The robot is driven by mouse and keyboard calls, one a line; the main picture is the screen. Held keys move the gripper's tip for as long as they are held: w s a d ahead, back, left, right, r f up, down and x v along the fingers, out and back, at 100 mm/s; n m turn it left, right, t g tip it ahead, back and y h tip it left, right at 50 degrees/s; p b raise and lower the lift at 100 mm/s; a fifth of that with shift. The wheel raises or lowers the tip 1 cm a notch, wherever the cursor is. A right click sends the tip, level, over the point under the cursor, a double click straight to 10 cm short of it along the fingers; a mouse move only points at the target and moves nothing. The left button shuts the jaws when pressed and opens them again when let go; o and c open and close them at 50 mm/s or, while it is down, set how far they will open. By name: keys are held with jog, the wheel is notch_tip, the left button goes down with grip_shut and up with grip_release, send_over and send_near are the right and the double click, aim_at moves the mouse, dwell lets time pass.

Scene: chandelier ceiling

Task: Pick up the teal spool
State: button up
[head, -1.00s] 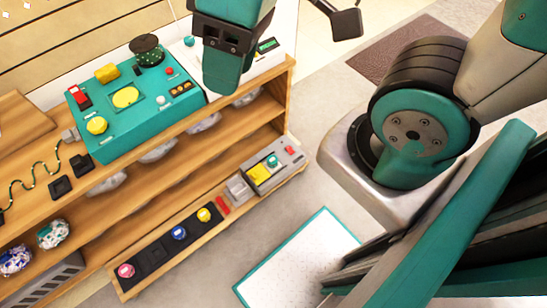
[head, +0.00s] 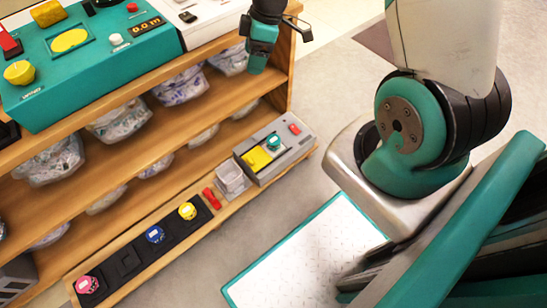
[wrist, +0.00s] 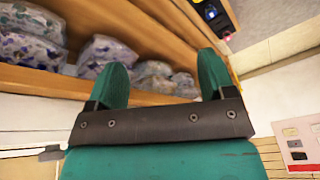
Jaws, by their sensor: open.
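A small teal spool (head: 273,142) with a pale top sits on a grey box-like device (head: 290,143) at the right end of the bottom shelf, beside a yellow pad (head: 256,160). My gripper (head: 257,66) is above and slightly left of it in the head view, near the right end of the upper shelves, and is apart from it. In the wrist view, my gripper's two teal fingers (wrist: 161,75) are spread with nothing between them. I cannot make out the teal spool surely in the wrist view.
Pink (head: 87,284), blue (head: 155,234) and yellow (head: 187,211) spools sit in a black tray (head: 125,262). Shelf edges and the right upright (head: 281,75) are close to my gripper.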

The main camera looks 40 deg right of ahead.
jog(key=d+f+n+b, duration=0.1)
jog(key=d+f+b, duration=0.35)
jog(key=f, duration=0.85)
jog(key=d+f+n+b, duration=0.1)
jog(key=d+f+b, duration=0.4)
jog(key=f, duration=0.7)
jog(key=b, duration=0.4)
send_over(274, 139)
jog(key=d, duration=0.1)
jog(key=shift+h, duration=0.3)
jog(key=f, duration=1.1)
jog(key=shift+s+d+f, duration=0.2)
jog(key=shift+f, duration=0.1)
jog(key=b+x, duration=0.4)
jog(key=x, duration=0.2)
jog(key=shift+s+a+f, duration=0.1)
jog(key=shift+f, duration=0.15)
jog(key=shift+r, duration=0.1)
jog(key=c, duration=0.8)
